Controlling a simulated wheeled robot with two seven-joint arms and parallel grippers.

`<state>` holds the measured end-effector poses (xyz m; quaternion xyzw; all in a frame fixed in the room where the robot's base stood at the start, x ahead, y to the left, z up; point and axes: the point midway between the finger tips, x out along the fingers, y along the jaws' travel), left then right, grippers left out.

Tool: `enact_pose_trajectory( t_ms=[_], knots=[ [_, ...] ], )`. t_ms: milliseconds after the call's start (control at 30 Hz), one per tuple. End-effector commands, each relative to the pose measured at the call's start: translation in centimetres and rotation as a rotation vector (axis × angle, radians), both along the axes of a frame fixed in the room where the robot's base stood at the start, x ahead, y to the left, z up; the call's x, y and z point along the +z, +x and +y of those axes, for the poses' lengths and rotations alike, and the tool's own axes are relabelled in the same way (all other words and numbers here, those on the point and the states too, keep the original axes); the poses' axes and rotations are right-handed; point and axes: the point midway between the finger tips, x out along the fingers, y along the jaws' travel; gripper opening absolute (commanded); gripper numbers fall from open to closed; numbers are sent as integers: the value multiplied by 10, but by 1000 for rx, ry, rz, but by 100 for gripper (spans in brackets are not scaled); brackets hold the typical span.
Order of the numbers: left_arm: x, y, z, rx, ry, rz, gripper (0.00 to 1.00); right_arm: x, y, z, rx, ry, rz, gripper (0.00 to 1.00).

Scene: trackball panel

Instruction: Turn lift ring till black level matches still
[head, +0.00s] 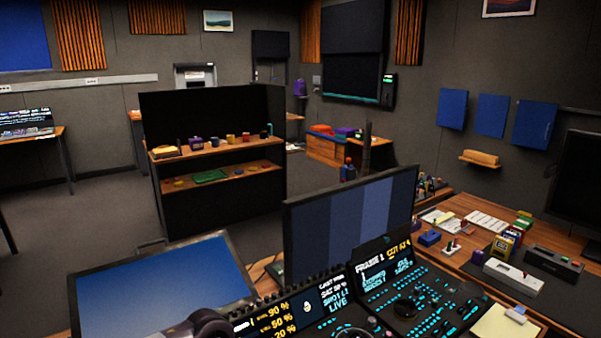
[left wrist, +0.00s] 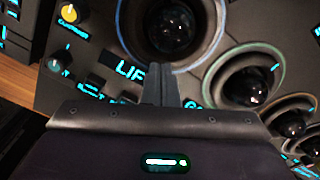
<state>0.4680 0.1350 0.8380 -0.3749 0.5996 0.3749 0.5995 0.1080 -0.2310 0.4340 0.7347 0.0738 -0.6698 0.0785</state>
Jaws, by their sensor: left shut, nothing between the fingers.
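In the left wrist view, the lift ring (left wrist: 122,35) is a pale blue-lit ring around a dark trackball (left wrist: 170,28), cut off by the top edge. The label beside it reads "LIF", the rest hidden by my fingers. My left gripper (left wrist: 162,72) is shut and empty, its tips just below the ring's lower edge; I cannot tell if they touch it. In the head view, a monitor (head: 350,222) shows vertical bands of blue shades. A small panel screen (head: 277,318) reads 90 %, 50 % and 20 %. My right gripper is out of view.
A green-lit ring (left wrist: 245,78) with its own trackball sits to the right, with more balls beyond. A yellow-marked knob (left wrist: 69,13) and another knob (left wrist: 60,54) stand at left. A large blue screen (head: 165,283) and a cluttered side desk (head: 470,207) flank the panel.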

Motion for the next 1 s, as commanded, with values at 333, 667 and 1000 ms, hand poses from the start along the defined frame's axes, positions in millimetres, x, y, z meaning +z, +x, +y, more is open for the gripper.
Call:
enact_pose_trajectory(
  t_ms=[333,667,1000],
  knots=[
    [-5,0,0,0,0,0,0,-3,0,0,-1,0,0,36],
    [-5,0,0,0,0,0,0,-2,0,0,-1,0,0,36],
    [-1,0,0,0,-1,0,0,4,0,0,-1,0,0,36]
  ],
)
